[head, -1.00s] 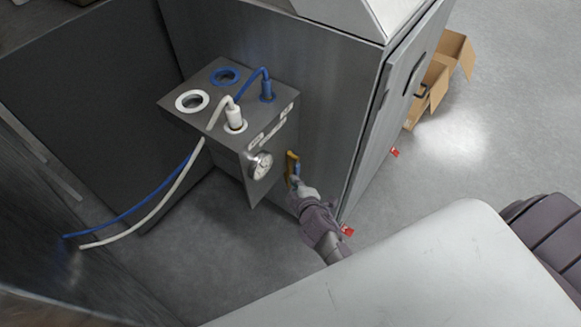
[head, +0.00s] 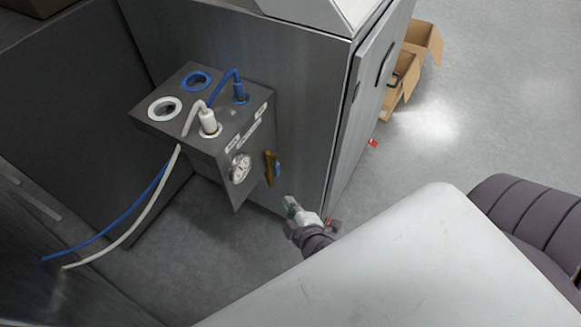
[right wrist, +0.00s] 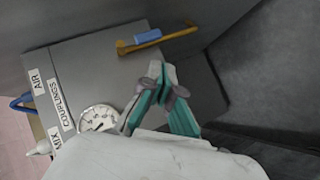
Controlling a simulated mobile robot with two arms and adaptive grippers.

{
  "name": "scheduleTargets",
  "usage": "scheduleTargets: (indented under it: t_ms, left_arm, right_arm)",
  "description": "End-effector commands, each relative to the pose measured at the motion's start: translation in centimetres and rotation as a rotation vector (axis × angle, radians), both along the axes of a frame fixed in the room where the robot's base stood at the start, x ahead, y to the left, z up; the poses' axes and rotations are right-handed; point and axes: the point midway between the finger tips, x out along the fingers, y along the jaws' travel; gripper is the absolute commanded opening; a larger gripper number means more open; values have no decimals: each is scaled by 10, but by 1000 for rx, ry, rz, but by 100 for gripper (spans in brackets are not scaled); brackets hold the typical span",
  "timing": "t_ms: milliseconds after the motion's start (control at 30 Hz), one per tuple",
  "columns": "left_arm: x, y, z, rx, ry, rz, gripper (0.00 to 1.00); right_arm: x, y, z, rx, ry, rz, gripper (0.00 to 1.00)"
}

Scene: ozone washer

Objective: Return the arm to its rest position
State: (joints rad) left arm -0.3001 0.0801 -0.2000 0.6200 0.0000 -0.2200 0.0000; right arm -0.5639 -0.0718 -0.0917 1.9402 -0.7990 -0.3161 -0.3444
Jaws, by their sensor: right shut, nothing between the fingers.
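My right gripper (head: 289,203) is shut and empty, below and to the right of the valve handle in the head view. It also shows in the right wrist view (right wrist: 160,68), its teal-padded fingertips together. The yellow valve handle with a blue part (head: 270,170) is on the side of the metal coupling box. In the right wrist view the handle (right wrist: 150,40) lies beyond the fingertips, with a visible gap. My left gripper is not in view.
The coupling box (head: 226,138) carries blue and white hoses, ring ports and a round gauge (head: 240,168). The steel washer cabinet (head: 306,110) stands behind the gripper. An open cardboard box (head: 424,40) sits at the back right.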

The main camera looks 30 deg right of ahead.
Motion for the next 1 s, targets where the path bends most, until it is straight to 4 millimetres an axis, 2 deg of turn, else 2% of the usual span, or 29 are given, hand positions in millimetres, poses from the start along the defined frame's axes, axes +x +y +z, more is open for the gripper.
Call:
scheduleTargets:
  t_ms: [500,567,633,667,767,867,900,967,1000]
  left_arm:
    - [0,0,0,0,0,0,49]
    - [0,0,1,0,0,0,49]
    - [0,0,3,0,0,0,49]
    - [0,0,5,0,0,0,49]
    - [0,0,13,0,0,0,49]
    - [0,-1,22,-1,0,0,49]
    - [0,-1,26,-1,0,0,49]
    - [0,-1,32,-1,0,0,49]
    - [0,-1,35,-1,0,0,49]
  right_arm:
    - [-1,0,0,0,1,0,0]
    - [-1,1,-3,5,7,1,0]
    - [-4,4,-16,28,33,3,0]
    - [-6,7,-26,45,53,5,0]
    - [-22,18,-73,136,155,1,0]
    - [-53,28,-135,254,300,-31,0]
    - [-69,30,-160,301,362,-53,0]
    - [-96,31,-193,367,452,-96,0]
    - [-115,30,-214,407,511,-131,0]
